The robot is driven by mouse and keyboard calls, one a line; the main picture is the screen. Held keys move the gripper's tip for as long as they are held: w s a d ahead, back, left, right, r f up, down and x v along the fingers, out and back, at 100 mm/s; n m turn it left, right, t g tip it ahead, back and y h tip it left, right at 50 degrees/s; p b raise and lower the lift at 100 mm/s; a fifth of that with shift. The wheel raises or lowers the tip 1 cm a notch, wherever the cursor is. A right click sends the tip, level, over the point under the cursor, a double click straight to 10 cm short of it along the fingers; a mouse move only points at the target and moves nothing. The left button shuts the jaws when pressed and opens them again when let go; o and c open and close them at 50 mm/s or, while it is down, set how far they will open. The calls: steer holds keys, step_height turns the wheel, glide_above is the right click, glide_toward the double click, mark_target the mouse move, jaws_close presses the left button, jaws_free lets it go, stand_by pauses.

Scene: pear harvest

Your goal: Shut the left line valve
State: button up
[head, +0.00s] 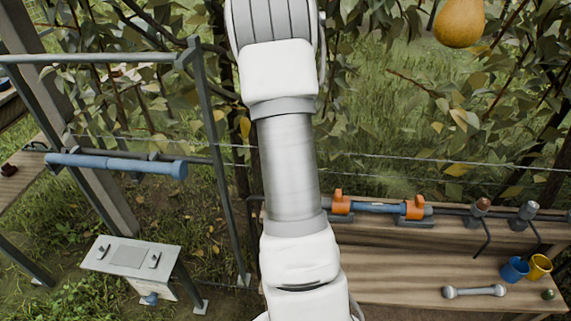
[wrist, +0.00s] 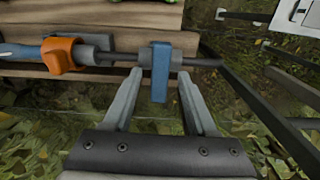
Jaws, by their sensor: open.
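In the wrist view a blue valve lever (wrist: 160,62) sits on the dark line pipe (wrist: 205,62) and stands crosswise to it in the picture. My gripper (wrist: 160,88) is open, with one finger on each side of the lever. Gaps show between the lever and both fingers, and nothing is held. An orange fitting (wrist: 64,55) is on the same line, left of the lever. In the head view my arm hides the gripper and the blue lever. The line's orange fittings (head: 340,204) (head: 415,208) show right of my arm.
The wooden bench (head: 400,275) holds a grey wrench-like bar (head: 474,291), a blue cup (head: 514,269) and a yellow cup (head: 539,266). Two capped posts stand at its back right. A metal frame (head: 205,130) with a blue tube (head: 115,164) and a white panel (head: 130,257) are left.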

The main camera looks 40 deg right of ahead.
step_height(320, 180, up, 17)
steer(key=p, duration=0.3)
stand_by(0.5)
steer(key=s+a+r+n+t+p, duration=0.1)
steer(key=a+r+n+p, duration=0.15)
steer(key=a+r, duration=0.55)
steer(key=s+a+r+n+t+p, duration=0.1)
steer(key=a+r+n+t, duration=0.3)
steer(key=a, duration=0.6)
steer(key=s+a+r+n+p, duration=0.3)
steer(key=s+a, duration=0.6)
steer(key=a, duration=0.3)
step_height(320, 180, up, 2)
steer(key=shift+s+r+n+t, duration=0.1)
steer(key=shift+s+n+t, duration=0.25)
steer(key=shift+n, duration=0.1)
steer(key=shift+c, duration=0.6)
